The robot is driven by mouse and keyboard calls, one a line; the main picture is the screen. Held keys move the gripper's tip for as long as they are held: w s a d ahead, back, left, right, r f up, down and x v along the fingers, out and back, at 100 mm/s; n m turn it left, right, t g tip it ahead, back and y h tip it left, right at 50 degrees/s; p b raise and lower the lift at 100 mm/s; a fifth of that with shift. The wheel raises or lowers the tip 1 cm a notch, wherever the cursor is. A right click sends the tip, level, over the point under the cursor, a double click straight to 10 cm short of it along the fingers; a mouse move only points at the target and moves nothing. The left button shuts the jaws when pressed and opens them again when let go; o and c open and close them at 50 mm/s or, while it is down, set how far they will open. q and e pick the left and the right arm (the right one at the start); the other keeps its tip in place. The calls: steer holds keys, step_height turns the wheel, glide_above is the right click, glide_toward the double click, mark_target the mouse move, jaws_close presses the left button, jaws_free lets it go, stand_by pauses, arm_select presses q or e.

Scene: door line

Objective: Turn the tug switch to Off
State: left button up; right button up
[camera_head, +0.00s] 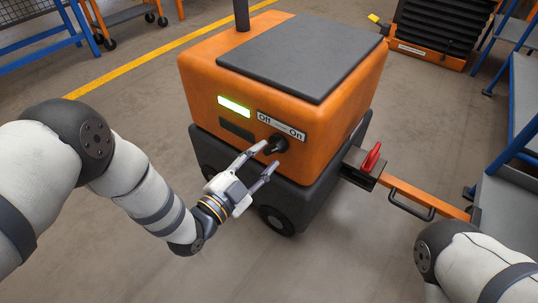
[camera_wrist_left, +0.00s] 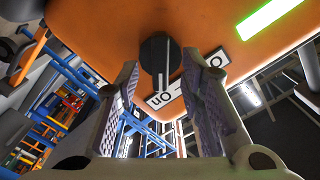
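The orange tug (camera_head: 215,82) stands in the middle of the head view with a dark grey top. Its black rotary switch knob (camera_head: 276,145) sits on the front face below a white Off/On label (camera_head: 282,127). In the left wrist view the knob (camera_wrist_left: 160,52) has a white pointer line aimed toward the "On" end of the label (camera_wrist_left: 185,88). My left gripper (camera_head: 266,158) is open at the knob. Its fingers, also in the left wrist view (camera_wrist_left: 165,95), lie on either side of the knob's line; contact cannot be told. My right gripper is out of view.
A lit green panel (camera_head: 234,106) is left of the label. An orange tow bar (camera_head: 425,197) with a red lever (camera_head: 371,157) extends right toward blue-framed racks (camera_head: 510,205). Bare floor lies left of the tug, crossed by a yellow line (camera_head: 150,57).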

mark_target(270, 152)
arm_select(q)
steer(key=shift+b+x, duration=0.35)
steer(key=shift+x, duration=1.15)
jaws_close()
steer(key=shift+a, duration=0.1)
steer(key=shift+n, duration=0.3)
steer(key=n+p, duration=0.1)
steer(key=n, duration=0.6)
steer(key=shift+n, duration=0.3)
steer(key=n, duration=0.4)
steer(key=shift+s+n, duration=0.1)
steer(key=shift+n, duration=1.7)
